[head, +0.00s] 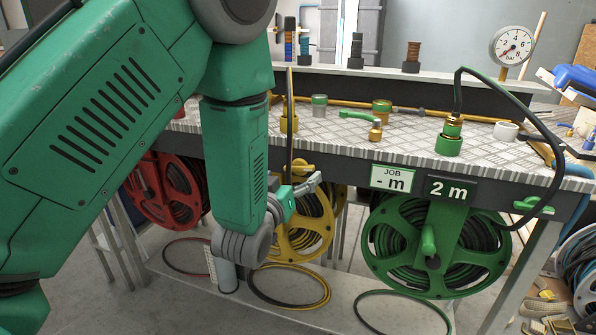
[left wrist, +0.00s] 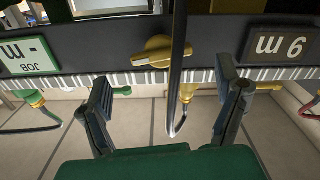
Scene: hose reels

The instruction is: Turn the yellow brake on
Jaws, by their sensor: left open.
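The yellow brake (left wrist: 157,50) is a yellow knob with a bar-shaped grip on the dark front panel of the bench. It shows in the left wrist view, upside down, with its grip lying roughly level across the picture. My left gripper (head: 302,188) is in front of the bench edge above the yellow reel (head: 303,235). In the left wrist view my left gripper (left wrist: 166,85) is open, one finger toward each side of the brake, apart from it. My right gripper is not in view.
A dark hose (left wrist: 177,70) hangs between the open fingers, beside the brake. A green reel (head: 437,250) with a green brake (head: 533,205) is to the right, a red reel (head: 165,190) to the left. Fittings and a gauge (head: 513,46) stand on the bench.

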